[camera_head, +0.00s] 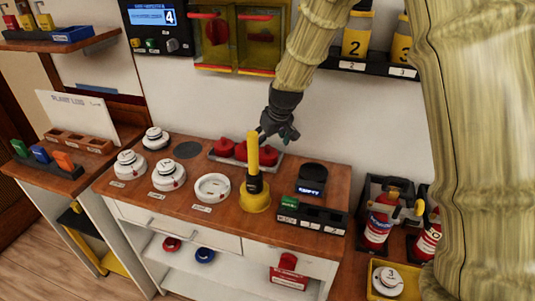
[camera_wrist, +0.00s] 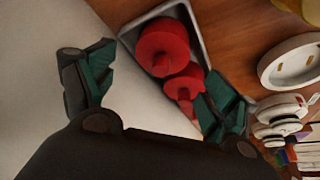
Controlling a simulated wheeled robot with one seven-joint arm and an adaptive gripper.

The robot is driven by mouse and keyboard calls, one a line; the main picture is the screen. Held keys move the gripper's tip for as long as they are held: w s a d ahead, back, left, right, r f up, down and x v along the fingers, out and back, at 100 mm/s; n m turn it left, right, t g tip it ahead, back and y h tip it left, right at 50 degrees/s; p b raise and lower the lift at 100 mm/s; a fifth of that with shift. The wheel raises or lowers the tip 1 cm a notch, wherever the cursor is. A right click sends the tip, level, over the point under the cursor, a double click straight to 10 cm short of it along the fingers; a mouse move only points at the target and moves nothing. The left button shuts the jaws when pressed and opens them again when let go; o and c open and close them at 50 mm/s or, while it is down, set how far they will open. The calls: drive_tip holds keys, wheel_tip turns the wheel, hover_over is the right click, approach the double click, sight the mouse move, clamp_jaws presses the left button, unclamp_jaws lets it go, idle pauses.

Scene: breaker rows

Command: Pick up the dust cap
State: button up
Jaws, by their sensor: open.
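Several red caps, which look like the dust caps, sit in a grey tray (camera_head: 279,163) at the back of the wooden worktop; one cap (camera_head: 224,147) is at its left end and another (camera_head: 268,155) at its right. In the wrist view, a larger-looking red cap (camera_wrist: 163,48) and another red cap (camera_wrist: 184,82) lie in the tray (camera_wrist: 207,42), beyond my fingers. My gripper (camera_head: 279,134) is open and empty, above and behind the tray's right part. In the wrist view, my gripper (camera_wrist: 158,82) has its green-padded fingers spread apart, with the caps between and beyond them. The yellow tool partly hides the tray.
A yellow tool (camera_head: 253,185) with an upright handle stands just in front of the tray. White round detectors (camera_head: 168,175) and a white ring base (camera_head: 212,187) are to the left. A black stand (camera_head: 312,178) marked empty is to the right. The wall is close behind.

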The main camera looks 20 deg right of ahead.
sight(268, 146)
drive_tip(key=shift+x, duration=1.75)
drive_tip(key=c, duration=0.9)
